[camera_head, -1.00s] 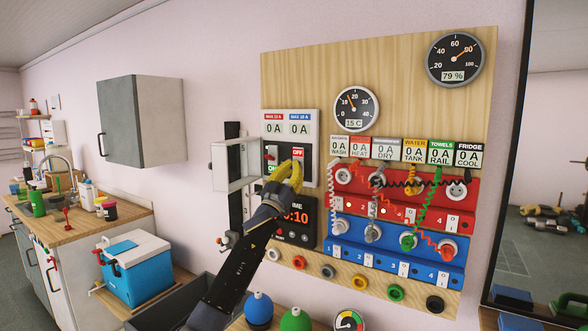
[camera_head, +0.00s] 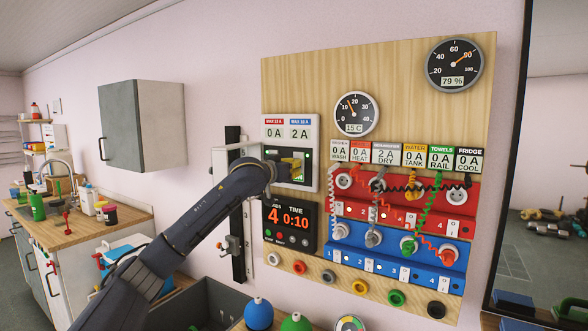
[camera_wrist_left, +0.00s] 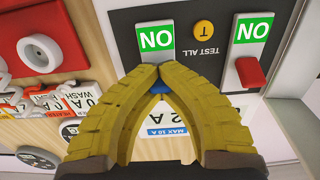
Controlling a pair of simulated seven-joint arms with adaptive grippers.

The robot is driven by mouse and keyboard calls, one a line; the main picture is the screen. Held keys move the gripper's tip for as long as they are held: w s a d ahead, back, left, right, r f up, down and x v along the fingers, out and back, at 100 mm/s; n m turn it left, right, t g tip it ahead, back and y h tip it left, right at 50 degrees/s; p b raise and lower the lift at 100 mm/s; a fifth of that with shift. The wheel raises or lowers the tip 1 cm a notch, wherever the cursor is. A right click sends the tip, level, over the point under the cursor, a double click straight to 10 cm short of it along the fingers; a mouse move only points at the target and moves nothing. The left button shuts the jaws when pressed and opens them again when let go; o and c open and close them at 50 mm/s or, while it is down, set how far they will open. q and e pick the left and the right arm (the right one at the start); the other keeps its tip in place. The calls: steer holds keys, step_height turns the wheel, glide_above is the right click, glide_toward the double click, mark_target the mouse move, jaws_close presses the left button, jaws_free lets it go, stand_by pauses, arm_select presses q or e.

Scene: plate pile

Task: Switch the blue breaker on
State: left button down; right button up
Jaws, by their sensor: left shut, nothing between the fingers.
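The breaker box (camera_head: 315,160) is on the wooden wall panel, with a red-labelled left half and a blue-labelled right half. The blue breaker's lever (camera_wrist_left: 159,87) shows partly between my left fingers in the wrist view, and a green ON label (camera_wrist_left: 157,40) is exposed beside it. The red breaker's lever (camera_wrist_left: 250,72) also has a green ON label. My left gripper (camera_head: 298,165) is at the box, and its yellow fingertips (camera_wrist_left: 147,70) meet in front of the blue breaker; exact contact is unclear. It is shut and empty. The blue-side display (camera_head: 299,134) reads 2 A.
The box's white open door (camera_head: 228,165) stands just left. A timer (camera_head: 291,222) sits below. Red (camera_head: 455,195) and blue (camera_head: 340,235) socket strips with coiled cables are to the right. A cabinet (camera_head: 140,122) hangs at left.

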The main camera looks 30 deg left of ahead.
arm_select(q)
steer(key=shift+a+r+g, duration=0.1)
steer(key=shift+r+g, duration=0.45)
steer(key=shift+g, duration=0.55)
steer(key=shift+r, duration=0.15)
steer(key=c, duration=1.4)
jaws_free()
steer(key=shift+a, duration=0.15)
steer(key=shift+o, duration=0.8)
steer(key=shift+w+d, duration=0.1)
steer(key=shift+d, duration=0.35)
steer(key=shift+a+f+g, duration=0.15)
steer(key=shift+f+g, duration=0.1)
steer(key=shift+g, duration=0.05)
steer(key=v, duration=1.2)
